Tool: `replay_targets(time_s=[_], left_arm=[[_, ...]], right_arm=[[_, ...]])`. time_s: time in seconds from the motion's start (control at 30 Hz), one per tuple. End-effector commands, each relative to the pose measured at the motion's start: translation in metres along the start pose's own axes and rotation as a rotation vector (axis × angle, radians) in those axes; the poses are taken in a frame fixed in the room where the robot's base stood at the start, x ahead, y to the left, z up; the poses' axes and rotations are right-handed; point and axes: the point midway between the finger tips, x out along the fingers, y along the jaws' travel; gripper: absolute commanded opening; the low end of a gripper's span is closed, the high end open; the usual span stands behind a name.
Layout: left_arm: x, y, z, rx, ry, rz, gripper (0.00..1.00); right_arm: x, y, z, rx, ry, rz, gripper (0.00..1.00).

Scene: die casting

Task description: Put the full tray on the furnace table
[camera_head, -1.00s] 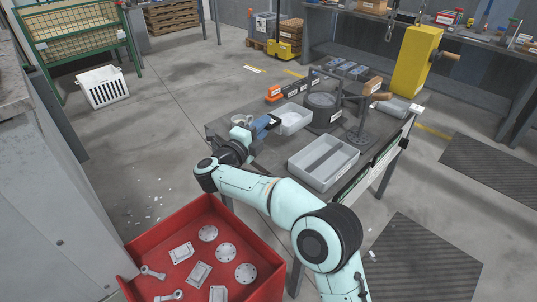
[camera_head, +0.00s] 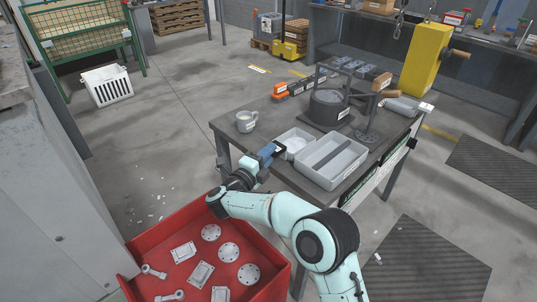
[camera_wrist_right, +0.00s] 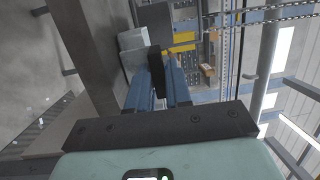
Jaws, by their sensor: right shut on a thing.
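A small light-grey tray (camera_head: 299,134) is at the near left edge of the dark table (camera_head: 278,112). A pale item shows inside it, too small to identify. My right gripper (camera_head: 277,149), with blue fingers, is shut on the tray's near left side. The wrist view shows the fingers (camera_wrist_right: 160,82) around a dark part beside a grey boxy shape (camera_wrist_right: 135,48). I cannot tell whether the tray touches the tabletop. A larger grey tray (camera_head: 347,166) with a dark divider lies close to its right. My left gripper is not in view.
A dark round pot (camera_head: 327,108) in a frame stands behind the trays. A pale mug (camera_head: 246,122) stands at the table's left corner. A red bin (camera_head: 143,239) with several metal parts is below left. Open floor lies left of the table.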

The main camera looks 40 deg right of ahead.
Motion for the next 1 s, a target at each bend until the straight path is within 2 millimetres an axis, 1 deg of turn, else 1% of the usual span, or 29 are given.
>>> replay_targets(time_s=[0.03, 0.2, 0.23, 0.27, 0.3, 0.6, 0.7, 0.77, 0.87, 1.0], left_arm=[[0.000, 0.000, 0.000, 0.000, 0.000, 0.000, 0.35], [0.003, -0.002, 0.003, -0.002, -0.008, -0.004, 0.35], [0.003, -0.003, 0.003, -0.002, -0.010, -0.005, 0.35], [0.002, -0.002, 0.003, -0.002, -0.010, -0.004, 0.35], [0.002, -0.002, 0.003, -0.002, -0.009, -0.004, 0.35], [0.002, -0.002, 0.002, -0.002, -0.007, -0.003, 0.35], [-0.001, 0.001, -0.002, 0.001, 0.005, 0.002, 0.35], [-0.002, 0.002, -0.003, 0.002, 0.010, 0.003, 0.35], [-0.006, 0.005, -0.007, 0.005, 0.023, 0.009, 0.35], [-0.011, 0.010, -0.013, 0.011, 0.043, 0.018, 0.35]], right_arm=[[0.000, -0.002, 0.000, 0.002, 0.001, -0.003, 0.00], [0.000, 0.001, 0.000, 0.002, 0.001, -0.003, 0.00], [0.000, 0.002, 0.000, 0.000, 0.000, 0.000, 0.22], [0.000, 0.002, 0.000, 0.000, 0.000, 0.000, 0.32], [0.000, 0.002, 0.000, 0.000, 0.000, 0.000, 0.45], [0.000, 0.001, 0.000, 0.000, 0.000, 0.000, 0.45], [-0.002, -0.001, 0.000, 0.000, -0.001, 0.001, 0.45], [-0.010, -0.001, 0.001, -0.001, -0.002, 0.001, 0.45], [-0.030, -0.001, 0.001, -0.001, -0.005, 0.001, 0.45], [-0.062, -0.001, 0.001, -0.002, -0.006, 0.002, 0.45]])
